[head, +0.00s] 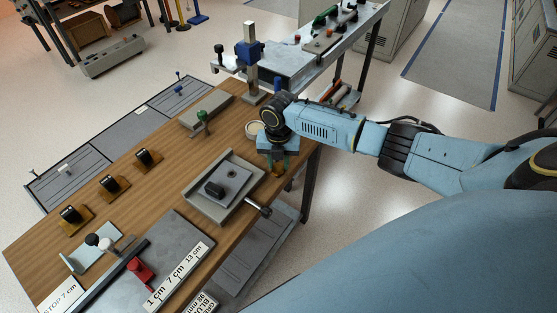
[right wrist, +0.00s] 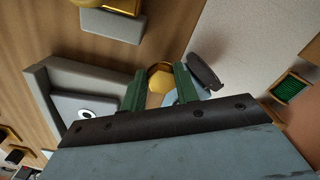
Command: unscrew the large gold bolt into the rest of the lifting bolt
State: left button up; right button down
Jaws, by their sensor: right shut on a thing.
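The right gripper (head: 277,160) points down at the right edge of the wooden bench, beside the grey tray. Its green fingers (right wrist: 160,88) are closed on the gold bolt (right wrist: 160,78), whose hexagonal yellow top shows between them in the right wrist view. In the head view, a bit of gold (head: 277,173) shows beneath the fingers. I cannot tell how far the bolt is threaded in. Black-topped rests on gold bases, one of them near the middle (head: 112,187), stand in a row at the bench's left; which is the lifting bolt's cannot be told. My left gripper is out of view.
The grey tray (head: 193,199) holds a plate with a black knob. A rod with a dark end (head: 259,208) sticks out at its right. Bare wood lies between rests and tray.

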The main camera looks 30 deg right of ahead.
jog(key=shift+r, duration=0.1)
jog(key=shift+f+b, duration=0.9)
jog(key=shift+f, duration=0.3)
jog(key=c, duration=1)
grip_release()
jog(key=shift+o, duration=0.2)
notch_tip(320, 180, up, 17)
jog(key=p, duration=0.6)
jog(key=shift+r+p, duration=0.15)
jog(key=shift+p, duration=0.15)
